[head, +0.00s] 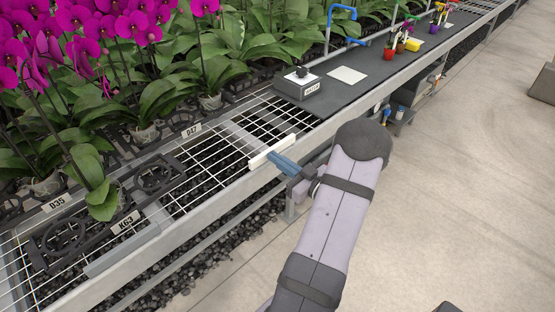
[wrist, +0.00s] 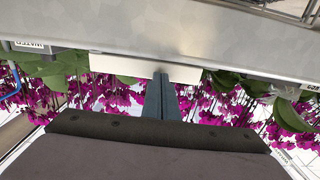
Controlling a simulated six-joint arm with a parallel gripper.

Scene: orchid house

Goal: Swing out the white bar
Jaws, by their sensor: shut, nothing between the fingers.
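The white bar (head: 272,151) is a short flat strip at the front edge of the wire-mesh bench in the head view. The bar's mount is hidden.
The bench's metal front rail (head: 195,208) runs diagonally past the bar. A grey box marked WATER (head: 297,87) and a white card (head: 347,75) sit on the dark mat behind. Potted orchids (head: 145,128) crowd the left. The concrete floor (head: 450,190) is open at right.

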